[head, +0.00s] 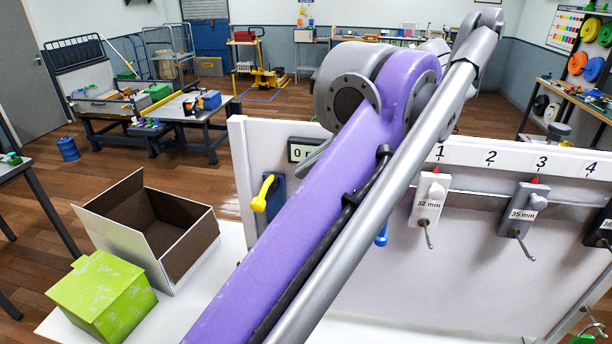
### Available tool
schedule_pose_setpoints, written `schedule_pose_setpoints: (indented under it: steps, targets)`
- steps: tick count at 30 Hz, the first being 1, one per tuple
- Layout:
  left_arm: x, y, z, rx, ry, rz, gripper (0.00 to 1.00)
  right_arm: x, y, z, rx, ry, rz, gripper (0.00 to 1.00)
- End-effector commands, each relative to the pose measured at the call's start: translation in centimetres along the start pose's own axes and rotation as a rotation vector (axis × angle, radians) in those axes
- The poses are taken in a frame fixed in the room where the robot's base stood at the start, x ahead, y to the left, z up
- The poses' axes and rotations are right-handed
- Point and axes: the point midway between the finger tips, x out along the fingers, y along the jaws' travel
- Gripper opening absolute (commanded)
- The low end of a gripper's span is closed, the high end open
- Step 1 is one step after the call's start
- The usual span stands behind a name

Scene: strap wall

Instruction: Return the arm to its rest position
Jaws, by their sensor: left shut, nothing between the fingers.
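My left arm (300,220), purple with a silver rod alongside, rises from the bottom of the head view across the middle. It bends at a large grey joint and covers part of the white panel (480,270). My left gripper is shut and empty; its fingertips are not clearly seen, being largely hidden by the arm. My right gripper is not in view.
The panel carries a yellow-handled blue fitting (265,195), a 32 mm holder (429,198) and a 35 mm holder (522,207). An open box (190,255) and a green box (98,300) stand at left. Floor shows behind.

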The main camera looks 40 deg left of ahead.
Motion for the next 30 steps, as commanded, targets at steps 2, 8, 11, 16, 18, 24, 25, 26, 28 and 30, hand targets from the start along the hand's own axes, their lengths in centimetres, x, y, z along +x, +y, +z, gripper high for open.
schedule_pose_setpoints:
  steps: [2, 8, 11, 16, 18, 24, 25, 26, 28, 30]
  targets:
    - [-0.1, -0.1, 0.1, 0.000, 0.000, 0.000, 0.00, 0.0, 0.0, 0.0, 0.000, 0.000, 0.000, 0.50]
    - [-0.1, -0.1, 0.1, 0.000, 0.000, 0.000, 0.00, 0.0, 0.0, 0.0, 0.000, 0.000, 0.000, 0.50]
    - [-0.1, -0.1, 0.1, 0.000, 0.000, 0.000, 0.00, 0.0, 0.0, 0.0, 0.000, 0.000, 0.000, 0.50]
    - [-0.1, -0.1, 0.1, 0.000, 0.000, 0.000, 0.00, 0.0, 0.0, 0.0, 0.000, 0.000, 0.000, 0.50]
    - [-0.1, -0.1, 0.1, -0.001, 0.000, 0.000, 0.00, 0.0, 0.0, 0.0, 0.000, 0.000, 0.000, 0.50]
    - [1.8, 1.5, -3.1, -0.076, 0.094, 0.004, 0.00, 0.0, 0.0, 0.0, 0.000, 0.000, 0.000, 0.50]
    - [2.4, 2.1, -4.4, -0.107, 0.130, 0.009, 0.00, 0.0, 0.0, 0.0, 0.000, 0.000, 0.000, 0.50]
    - [3.2, 2.8, -5.8, -0.144, 0.172, 0.014, 0.00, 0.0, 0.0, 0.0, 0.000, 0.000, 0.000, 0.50]
    - [5.4, 5.1, -9.7, -0.249, 0.286, 0.037, 0.00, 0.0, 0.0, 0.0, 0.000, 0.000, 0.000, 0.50]
    - [7.6, 7.8, -13.7, -0.369, 0.409, 0.075, 0.00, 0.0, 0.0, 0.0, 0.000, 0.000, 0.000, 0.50]
